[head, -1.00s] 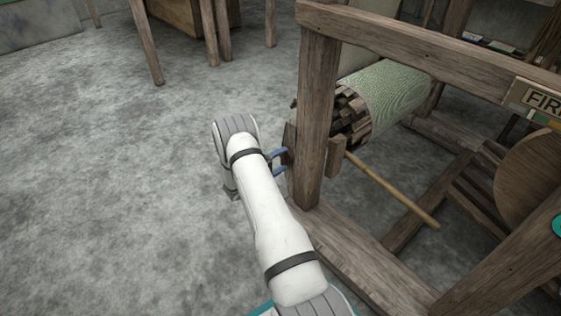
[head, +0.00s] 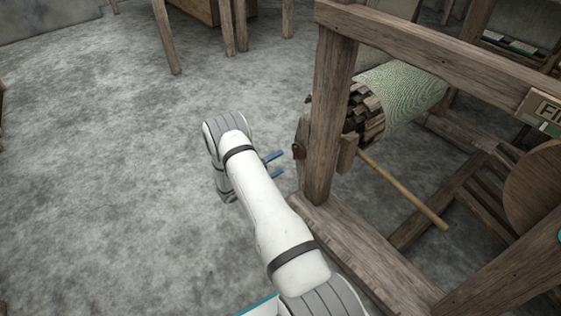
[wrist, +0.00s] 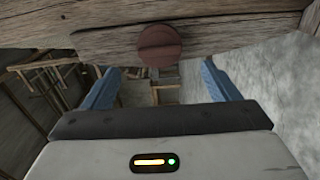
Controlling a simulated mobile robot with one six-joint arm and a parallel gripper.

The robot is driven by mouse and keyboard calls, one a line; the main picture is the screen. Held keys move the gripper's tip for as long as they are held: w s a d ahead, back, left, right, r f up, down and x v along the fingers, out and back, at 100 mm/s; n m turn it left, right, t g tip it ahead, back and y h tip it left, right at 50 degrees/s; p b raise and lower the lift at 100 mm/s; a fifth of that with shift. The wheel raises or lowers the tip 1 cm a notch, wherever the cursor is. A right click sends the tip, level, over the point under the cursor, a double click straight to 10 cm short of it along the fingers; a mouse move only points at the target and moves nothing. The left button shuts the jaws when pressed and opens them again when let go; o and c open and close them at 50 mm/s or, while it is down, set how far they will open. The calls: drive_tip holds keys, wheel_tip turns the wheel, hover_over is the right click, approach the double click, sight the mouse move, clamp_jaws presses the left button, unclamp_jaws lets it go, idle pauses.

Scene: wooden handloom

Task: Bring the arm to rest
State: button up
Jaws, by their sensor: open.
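My gripper (head: 275,165) is open and empty in the head view, its two blue fingers pointing right toward the loom post (head: 327,120). A gap of floor shows between the fingertips and the post. In the wrist view my gripper (wrist: 160,88) has its blue fingers spread wide, with nothing between them. A round reddish-brown knob (wrist: 159,46) on a wooden piece (wrist: 240,38) shows just beyond and above the fingers. The same knob (head: 298,151) shows small on the left side of the post in the head view.
The roller with green cloth (head: 405,88) lies behind the post. A thin wooden rod (head: 405,188) slants down to the right of it. The loom's lower beam (head: 365,255) runs along the floor. Open grey floor (head: 100,180) lies to the left. Wooden legs (head: 165,35) stand at the back.

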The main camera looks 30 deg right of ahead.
idle(0.3)
drive_tip(key=s+a+r+m+g+y+p, duration=0.1)
drive_tip(key=s+r+g+y+p, duration=0.3)
drive_tip(key=r, duration=0.7)
drive_tip(key=s+a+r+m+p, duration=0.15)
drive_tip(key=r+p, duration=0.35)
drive_tip(key=r, duration=0.7)
drive_tip(key=s+a+r+g+y+p, duration=0.15)
drive_tip(key=s+r+p, duration=0.3)
drive_tip(key=r, duration=0.65)
drive_tip(key=s+a+r+t+y+p, duration=0.1)
drive_tip(key=s+a+r+y+p, duration=0.3)
drive_tip(key=r, duration=0.7)
drive_tip(key=s+a+r+t+y+p, duration=0.2)
drive_tip(key=s+a+r+y+p, duration=0.2)
drive_tip(key=s+a+r+p, duration=0.4)
drive_tip(key=s+a+r+n+t+y+p, duration=0.1)
drive_tip(key=s+a+r+y+p, duration=0.3)
drive_tip(key=s+r+p, duration=0.5)
wheel_tip(320, 180, up, 7)
drive_tip(key=a+t+p, duration=0.1)
drive_tip(key=a, duration=0.1)
drive_tip(key=shift+a, duration=0.3)
